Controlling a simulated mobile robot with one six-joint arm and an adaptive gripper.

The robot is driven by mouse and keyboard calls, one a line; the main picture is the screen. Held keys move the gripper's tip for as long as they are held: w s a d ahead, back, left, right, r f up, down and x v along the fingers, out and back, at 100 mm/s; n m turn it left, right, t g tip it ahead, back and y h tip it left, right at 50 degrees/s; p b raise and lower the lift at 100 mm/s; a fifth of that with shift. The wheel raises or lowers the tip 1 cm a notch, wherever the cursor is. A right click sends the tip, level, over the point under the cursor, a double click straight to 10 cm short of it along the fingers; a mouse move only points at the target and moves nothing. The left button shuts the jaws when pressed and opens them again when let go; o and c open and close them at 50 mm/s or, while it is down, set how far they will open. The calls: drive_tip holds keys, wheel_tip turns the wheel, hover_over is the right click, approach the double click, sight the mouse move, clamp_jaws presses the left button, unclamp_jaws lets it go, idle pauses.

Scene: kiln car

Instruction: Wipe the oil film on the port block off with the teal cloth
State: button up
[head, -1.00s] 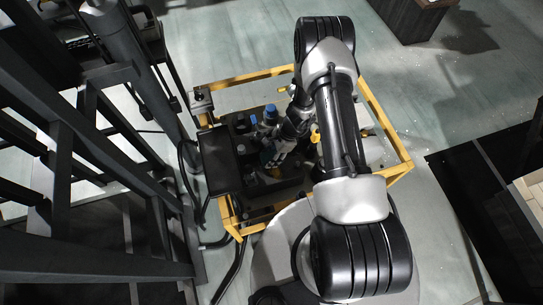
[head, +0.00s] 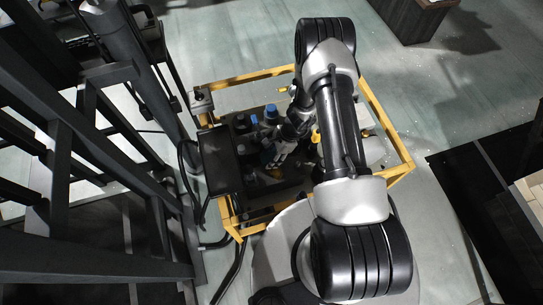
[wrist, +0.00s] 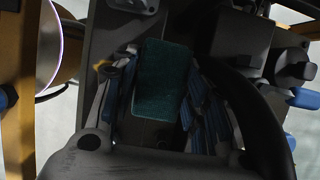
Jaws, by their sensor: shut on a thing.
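The teal cloth (wrist: 163,78) shows as a flat, dark teal rectangle in the wrist view. My gripper (wrist: 160,68) is shut on it, with blue-padded fingers on both sides. In the head view my gripper (head: 278,154) is low over the dark hydraulic unit inside the yellow frame, partly hidden by my arm. A dark grey surface (wrist: 150,133) lies around the cloth in the wrist view; I cannot tell whether this is the port block or whether the cloth touches it. I cannot make out any oil film in this light.
A yellow frame (head: 236,78) surrounds the unit. Blue-capped parts (head: 271,111) stand close to my gripper. A black hose (wrist: 262,120) curves along the right of the wrist view. Dark steel ladder-like structures (head: 75,130) stand at left.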

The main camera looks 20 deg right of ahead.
drive_tip(key=shift+f+b, duration=0.55)
drive_tip(key=shift+f, duration=0.05)
idle(0.6)
drive_tip(key=shift+s+b, duration=0.45)
drive_tip(key=shift+s, duration=1.85)
drive_tip(key=s, duration=0.4)
drive_tip(key=shift+s, duration=0.35)
